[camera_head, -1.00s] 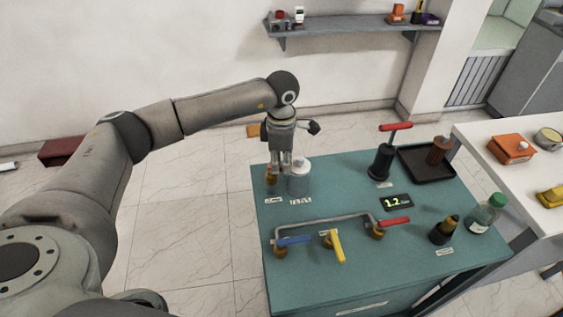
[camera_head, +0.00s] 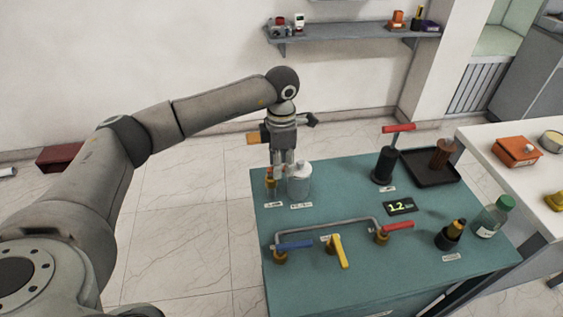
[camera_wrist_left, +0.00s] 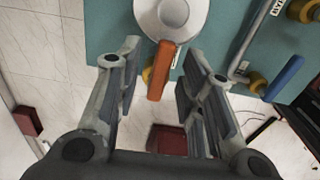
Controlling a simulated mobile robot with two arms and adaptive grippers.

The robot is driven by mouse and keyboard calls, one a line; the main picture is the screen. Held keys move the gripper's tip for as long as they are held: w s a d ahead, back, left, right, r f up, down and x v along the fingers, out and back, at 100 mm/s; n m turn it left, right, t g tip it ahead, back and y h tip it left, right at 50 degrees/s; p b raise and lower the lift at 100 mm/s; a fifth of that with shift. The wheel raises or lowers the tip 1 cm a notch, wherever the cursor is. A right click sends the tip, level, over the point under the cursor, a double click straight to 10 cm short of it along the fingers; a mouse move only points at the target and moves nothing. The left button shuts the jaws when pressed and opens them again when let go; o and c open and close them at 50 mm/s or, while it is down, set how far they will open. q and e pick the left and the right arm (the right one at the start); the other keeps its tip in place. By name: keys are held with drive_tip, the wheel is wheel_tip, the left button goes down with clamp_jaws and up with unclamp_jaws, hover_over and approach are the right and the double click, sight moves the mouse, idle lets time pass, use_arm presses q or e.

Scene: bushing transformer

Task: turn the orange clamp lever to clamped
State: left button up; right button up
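The orange clamp lever (camera_wrist_left: 161,70) shows in the left wrist view as a short bar pointing toward my gripper from beside a pale round-topped canister (camera_wrist_left: 172,12). My left gripper (camera_wrist_left: 161,60) is open, with one finger on each side of the lever and a visible gap to both. In the head view my left gripper (camera_head: 280,166) points down at the table's back left corner, next to the grey canister (camera_head: 300,182). Its fingers hide most of the lever there. My right gripper is in neither view.
The teal table (camera_head: 340,285) carries a bent pipe with a blue lever (camera_head: 295,245), a yellow lever (camera_head: 341,250) and a red lever (camera_head: 399,226). A display (camera_head: 399,206), a black post with a red handle (camera_head: 398,129) and a bottle (camera_head: 492,215) stand to the right.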

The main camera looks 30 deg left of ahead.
use_arm(q)
wheel_tip(320, 180, up, 12)
idle(0.6)
idle(0.5)
